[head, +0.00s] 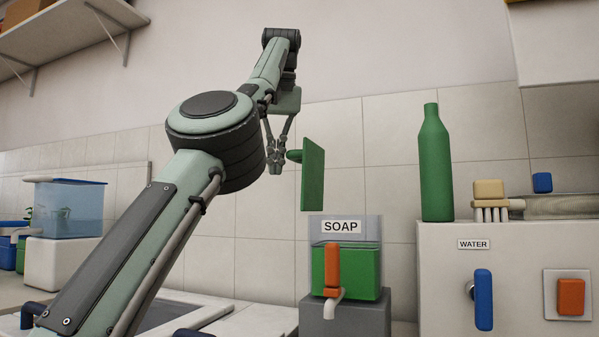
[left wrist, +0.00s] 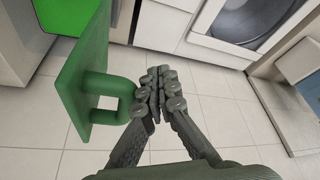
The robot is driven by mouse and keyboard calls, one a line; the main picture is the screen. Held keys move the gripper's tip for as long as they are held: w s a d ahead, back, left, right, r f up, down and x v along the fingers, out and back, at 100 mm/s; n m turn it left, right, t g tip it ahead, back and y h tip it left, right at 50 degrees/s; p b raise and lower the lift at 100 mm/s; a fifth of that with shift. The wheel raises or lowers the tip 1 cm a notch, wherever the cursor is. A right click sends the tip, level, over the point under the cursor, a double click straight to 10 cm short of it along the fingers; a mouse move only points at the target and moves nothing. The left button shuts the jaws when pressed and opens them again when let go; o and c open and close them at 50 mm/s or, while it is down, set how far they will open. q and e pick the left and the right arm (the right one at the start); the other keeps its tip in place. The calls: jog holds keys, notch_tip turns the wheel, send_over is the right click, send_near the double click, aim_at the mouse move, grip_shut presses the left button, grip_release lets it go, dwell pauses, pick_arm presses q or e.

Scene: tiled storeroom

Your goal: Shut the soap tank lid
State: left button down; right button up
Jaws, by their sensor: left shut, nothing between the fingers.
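The soap tank (head: 319,263) is a clear box with green soap inside and a SOAP label (head: 341,227). It stands on a grey block, with an orange tap handle (head: 332,270) in front. Its green lid (head: 313,175) stands up on edge above the tank, so the tank is open. The lid's green loop handle points left, and it shows large in the left wrist view (left wrist: 108,88). My left gripper (head: 275,168) is shut and empty, just left of the handle; in the left wrist view its fingertips (left wrist: 158,95) are beside the loop. My right gripper is not in view.
A white cabinet (head: 443,275) at right has a WATER label, a blue handle and an orange switch. A green bottle (head: 436,170) and a brush (head: 490,201) stand on it. A blue-tinted clear tank (head: 70,210) is at far left.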

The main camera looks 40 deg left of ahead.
aim_at(302, 150)
pick_arm(q)
jog(key=shift+d+r, duration=0.15)
jog(key=shift+d, duration=0.05)
jog(key=shift+w+d+r+p, duration=0.2)
jog(key=shift+d+r+p, duration=0.2)
jog(key=shift+d, duration=0.15)
jog(key=shift+w+d+r+p, duration=0.2)
jog(key=shift+d+r+p, duration=0.2)
jog(key=shift+d, duration=0.1)
jog(key=shift+d+f, duration=0.1)
jog(key=shift+w+d+r+p, duration=0.2)
jog(key=shift+d+r+p, duration=0.1)
jog(key=shift+d, duration=0.3)
jog(key=shift+w+d+r+p, duration=0.2)
jog(key=shift+d+p, duration=0.05)
jog(key=shift+d, duration=0.5)
jog(key=shift+w+d, duration=0.1)
jog(key=shift+d, duration=0.05)
